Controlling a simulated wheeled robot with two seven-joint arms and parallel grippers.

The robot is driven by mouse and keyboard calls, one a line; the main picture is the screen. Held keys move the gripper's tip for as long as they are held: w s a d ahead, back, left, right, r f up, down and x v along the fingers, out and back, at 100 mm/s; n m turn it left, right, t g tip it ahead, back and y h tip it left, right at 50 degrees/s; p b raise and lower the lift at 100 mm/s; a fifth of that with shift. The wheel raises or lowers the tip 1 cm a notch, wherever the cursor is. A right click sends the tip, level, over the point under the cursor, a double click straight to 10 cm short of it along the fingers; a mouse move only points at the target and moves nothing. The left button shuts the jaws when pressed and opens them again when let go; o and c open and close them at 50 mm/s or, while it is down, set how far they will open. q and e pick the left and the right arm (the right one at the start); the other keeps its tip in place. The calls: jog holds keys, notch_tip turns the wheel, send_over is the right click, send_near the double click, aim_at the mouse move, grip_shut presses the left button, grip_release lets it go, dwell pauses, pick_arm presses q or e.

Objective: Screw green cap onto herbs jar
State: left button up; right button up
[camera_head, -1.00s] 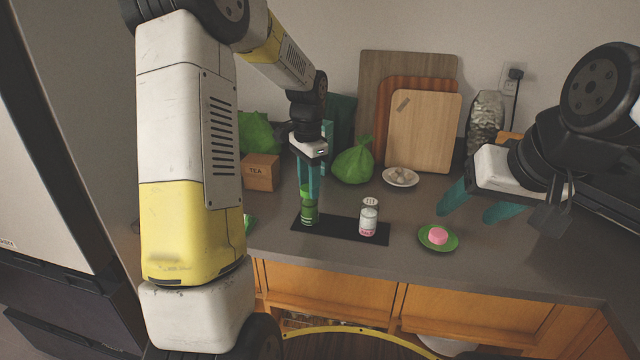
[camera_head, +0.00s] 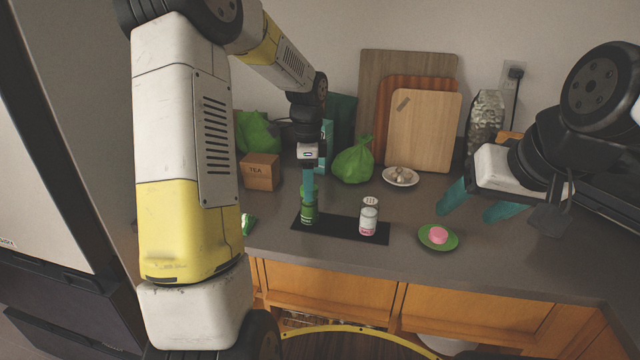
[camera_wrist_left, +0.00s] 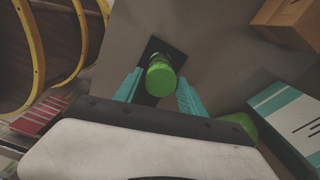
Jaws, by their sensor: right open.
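The herbs jar (camera_head: 309,213), green with pale marks, stands upright at the left end of a black mat (camera_head: 340,233). The green cap (camera_wrist_left: 160,78) sits on top of the jar; how tightly it is seated cannot be told. My left gripper (camera_head: 309,192) points down over the jar, partly hiding the cap in the head view. In the left wrist view its two teal fingers (camera_wrist_left: 158,90) stand either side of the cap, with gaps showing, so it looks open. My right gripper (camera_head: 483,206) is open and empty at the right, above the counter.
A white and pink jar (camera_head: 368,221) stands on the mat's right part. A green plate (camera_head: 427,241) holds a pink cap (camera_head: 438,235). Behind are a TEA box (camera_head: 260,172), a green bag (camera_head: 353,163), a bowl (camera_head: 400,177) and cutting boards (camera_head: 425,130).

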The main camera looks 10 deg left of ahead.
pick_arm(q)
jog(key=shift+o, duration=1.4)
notch_tip(320, 180, up, 8)
jog(key=shift+f, duration=0.25)
jog(key=s+d+r+n+t+h, duration=0.1)
jog(key=s+r+n+t, duration=0.2)
jog(key=s+n, duration=0.4)
jog(key=s+d+r+n+t+h, duration=0.1)
jog(key=s+r+n+t, duration=0.2)
jog(key=s+n, duration=0.5)
jog(key=s, duration=0.9)
jog(key=shift+r, duration=0.25)
